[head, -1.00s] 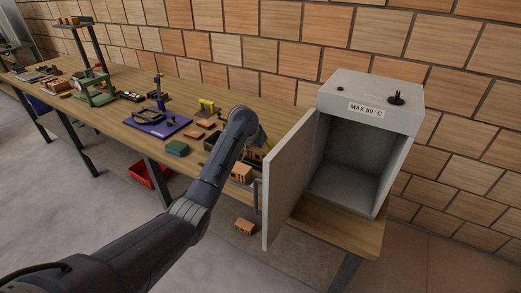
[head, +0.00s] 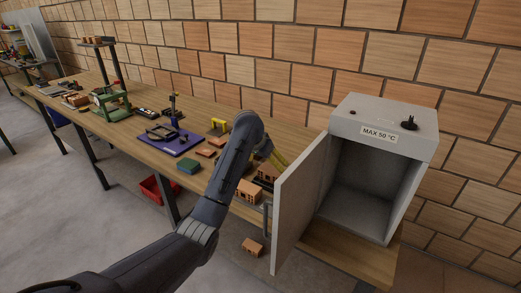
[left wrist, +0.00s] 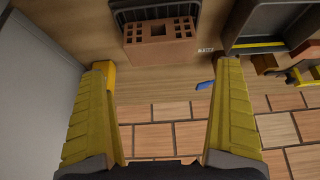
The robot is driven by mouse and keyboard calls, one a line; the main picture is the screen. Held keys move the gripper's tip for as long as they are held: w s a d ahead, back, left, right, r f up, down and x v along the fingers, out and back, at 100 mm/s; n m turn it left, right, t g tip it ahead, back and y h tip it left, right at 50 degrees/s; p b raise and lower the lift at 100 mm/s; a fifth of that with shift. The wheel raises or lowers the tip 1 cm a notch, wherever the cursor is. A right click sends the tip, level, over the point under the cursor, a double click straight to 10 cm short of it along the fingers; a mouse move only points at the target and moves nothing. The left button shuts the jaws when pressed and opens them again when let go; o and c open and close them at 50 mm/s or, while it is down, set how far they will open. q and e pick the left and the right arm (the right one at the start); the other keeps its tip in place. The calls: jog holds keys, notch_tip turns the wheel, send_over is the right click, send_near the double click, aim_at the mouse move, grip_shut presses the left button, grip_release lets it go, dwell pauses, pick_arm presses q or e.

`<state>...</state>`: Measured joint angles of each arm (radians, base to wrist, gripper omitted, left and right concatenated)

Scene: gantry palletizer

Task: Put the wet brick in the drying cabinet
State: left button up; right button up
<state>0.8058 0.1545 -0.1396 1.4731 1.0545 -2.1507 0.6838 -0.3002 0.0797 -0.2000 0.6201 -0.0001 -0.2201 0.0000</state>
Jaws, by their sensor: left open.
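The drying cabinet (head: 383,118), a grey box marked MAX 50 °C, stands at the bench's right end. Its door (head: 302,200) is open and the visible inside is empty. My left gripper (head: 272,158) is over the bench just left of the door, partly hidden by my arm and the door. In the left wrist view its yellow fingers (left wrist: 165,68) are wide apart with nothing between them. A perforated orange brick (left wrist: 160,38) lies beyond the fingertips, at a dark rack (left wrist: 185,8). I cannot tell which brick is wet. My right gripper is not in view.
A brick (head: 248,190) sits at the bench's front edge, and another (head: 253,247) is lower down, below the bench. A red bin (head: 155,190) is under the bench.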

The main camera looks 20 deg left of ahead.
pick_arm(q)
jog(key=v, duration=1)
jog(key=shift+f, duration=0.1)
dwell(0.3)
